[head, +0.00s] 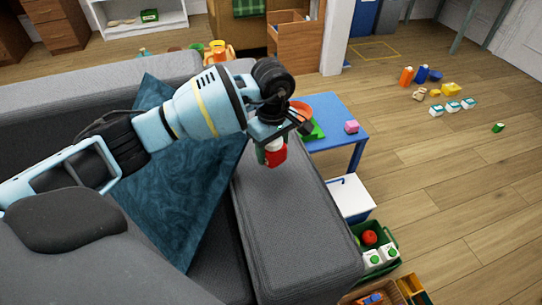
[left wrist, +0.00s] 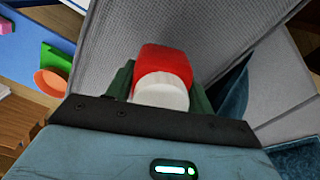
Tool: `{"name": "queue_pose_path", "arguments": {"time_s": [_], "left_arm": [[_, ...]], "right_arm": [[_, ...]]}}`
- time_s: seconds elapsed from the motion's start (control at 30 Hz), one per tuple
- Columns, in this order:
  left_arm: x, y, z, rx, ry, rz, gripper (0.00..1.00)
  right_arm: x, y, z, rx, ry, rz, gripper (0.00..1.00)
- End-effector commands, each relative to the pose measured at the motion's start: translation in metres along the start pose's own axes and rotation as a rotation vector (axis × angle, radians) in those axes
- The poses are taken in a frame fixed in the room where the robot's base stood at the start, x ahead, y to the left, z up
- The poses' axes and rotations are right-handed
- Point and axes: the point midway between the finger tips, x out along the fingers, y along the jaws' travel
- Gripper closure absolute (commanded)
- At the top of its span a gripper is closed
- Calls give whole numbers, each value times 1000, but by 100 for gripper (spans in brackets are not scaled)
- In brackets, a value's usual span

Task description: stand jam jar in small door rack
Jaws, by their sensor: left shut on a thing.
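My left gripper (head: 270,152) is shut on the jam jar (head: 277,158), a small red jar with a white lid. It holds the jar over the grey sofa arm; I cannot tell the exact height. In the left wrist view, the jar (left wrist: 165,65) sits between the green fingers, with its white lid (left wrist: 161,90) toward the camera. A white and blue box-like unit (head: 350,197) stands on the floor beyond the sofa arm, partly hidden by it. I cannot make out a small door rack. My right gripper is not in view.
The grey sofa arm (head: 292,235) lies below the gripper. A green crate (head: 385,240) with cartons stands right of the sofa. Several small items lie on the open floor.

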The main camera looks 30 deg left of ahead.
Motion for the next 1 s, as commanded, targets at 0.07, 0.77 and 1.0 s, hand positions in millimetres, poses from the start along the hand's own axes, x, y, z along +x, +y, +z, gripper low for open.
{"name": "queue_pose_path", "arguments": {"time_s": [0.07,0.77,1.0], "left_arm": [[0,2,-5,0,0,2,77],[35,2,-6,1,0,1,77],[39,1,-6,1,0,-1,44]], "right_arm": [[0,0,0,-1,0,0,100],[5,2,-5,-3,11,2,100],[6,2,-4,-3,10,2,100]]}}
